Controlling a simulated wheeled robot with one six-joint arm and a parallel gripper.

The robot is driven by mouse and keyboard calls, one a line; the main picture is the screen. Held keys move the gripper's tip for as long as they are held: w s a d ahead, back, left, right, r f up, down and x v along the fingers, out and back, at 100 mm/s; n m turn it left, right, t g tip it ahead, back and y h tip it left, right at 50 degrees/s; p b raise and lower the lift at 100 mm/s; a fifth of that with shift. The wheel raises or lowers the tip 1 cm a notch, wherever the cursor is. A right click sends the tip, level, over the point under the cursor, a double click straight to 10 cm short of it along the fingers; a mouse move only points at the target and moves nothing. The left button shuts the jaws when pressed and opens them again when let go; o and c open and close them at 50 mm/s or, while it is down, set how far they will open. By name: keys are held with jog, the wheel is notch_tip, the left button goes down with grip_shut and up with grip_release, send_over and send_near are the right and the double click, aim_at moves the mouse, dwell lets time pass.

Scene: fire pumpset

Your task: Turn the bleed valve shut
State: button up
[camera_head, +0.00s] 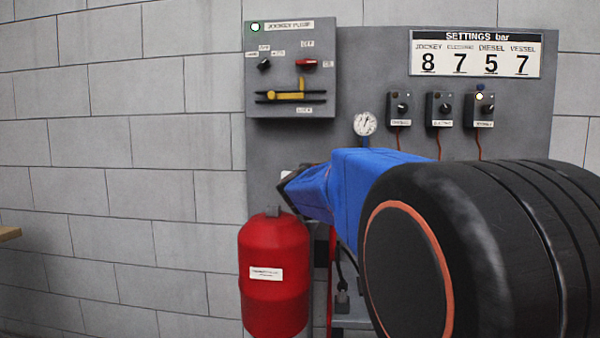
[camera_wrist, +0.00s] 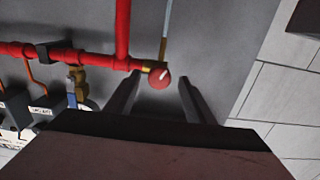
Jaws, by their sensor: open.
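In the wrist view a round red knob (camera_wrist: 160,78) with a white mark sits on a brass fitting at the end of a red pipe; it looks like the bleed valve. My gripper (camera_wrist: 159,82) is open, with its two dark fingers either side of the knob in the picture. I see no contact, and the depth between fingertips and knob is hard to judge. In the head view my blue arm covers this area, and the knob is hidden there.
A red vessel (camera_head: 272,278) stands below my arm's end. The control box (camera_head: 291,70), a gauge (camera_head: 365,123) and several switch boxes are on the grey panel (camera_head: 370,75). A red pipe (camera_wrist: 95,61) and a blue-handled valve (camera_wrist: 72,92) lie left of the knob.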

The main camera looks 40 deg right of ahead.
jog(key=shift+x, duration=2.1)
jog(key=c, duration=1.1)
